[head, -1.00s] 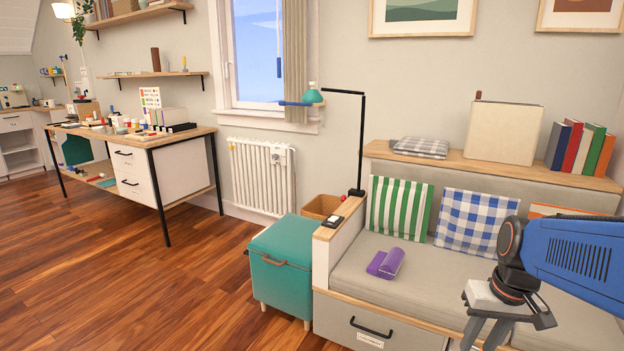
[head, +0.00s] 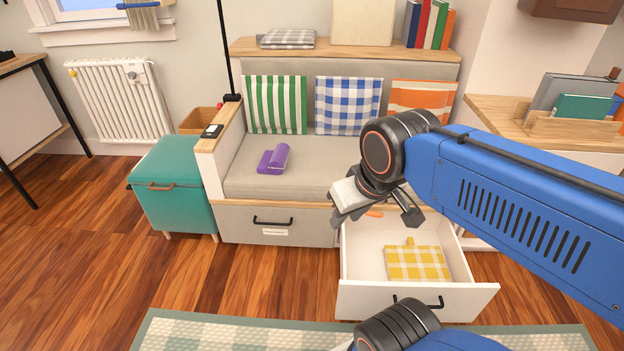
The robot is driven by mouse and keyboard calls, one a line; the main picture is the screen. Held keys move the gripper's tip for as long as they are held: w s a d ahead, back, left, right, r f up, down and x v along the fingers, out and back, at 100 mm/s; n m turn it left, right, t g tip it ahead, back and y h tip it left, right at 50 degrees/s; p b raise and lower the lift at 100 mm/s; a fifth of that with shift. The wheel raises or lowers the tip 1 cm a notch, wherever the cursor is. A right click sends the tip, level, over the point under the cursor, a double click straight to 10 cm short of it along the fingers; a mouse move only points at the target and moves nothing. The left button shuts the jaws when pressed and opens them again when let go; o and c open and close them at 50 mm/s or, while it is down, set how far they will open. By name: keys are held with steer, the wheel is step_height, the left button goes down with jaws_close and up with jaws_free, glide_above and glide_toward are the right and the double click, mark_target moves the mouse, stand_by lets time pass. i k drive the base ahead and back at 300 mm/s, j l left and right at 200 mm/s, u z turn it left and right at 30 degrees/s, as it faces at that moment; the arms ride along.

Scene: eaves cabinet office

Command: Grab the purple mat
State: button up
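The purple mat (head: 273,159) lies partly rolled or folded on the left part of the beige sofa seat (head: 320,180). It sits in front of the green-striped cushion and touches nothing else but the seat. My gripper (head: 352,216) hangs at the end of the blue arm, right of the mat and in front of the seat edge, clearly apart from the mat. I see it from behind, so the gap between its fingers is not clear. Nothing shows held in it.
A white drawer (head: 362,298) stands pulled out under the sofa's right part, with a yellow checked cloth (head: 418,263) inside. A teal storage stool (head: 176,190) stands at the sofa's left end. Striped and checked cushions line the backrest. A checked rug (head: 250,335) lies in front.

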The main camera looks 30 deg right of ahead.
mark_target(263, 168)
steer(key=z, duration=1.3)
steer(key=k+j, duration=0.25)
steer(key=j, duration=0.15)
steer(key=j+u, duration=0.15)
steer(key=j, duration=1.85)
steer(key=i+j, duration=0.45)
steer(key=i+j+u, duration=0.1)
steer(key=i+j, duration=0.35)
steer(key=j, duration=0.25)
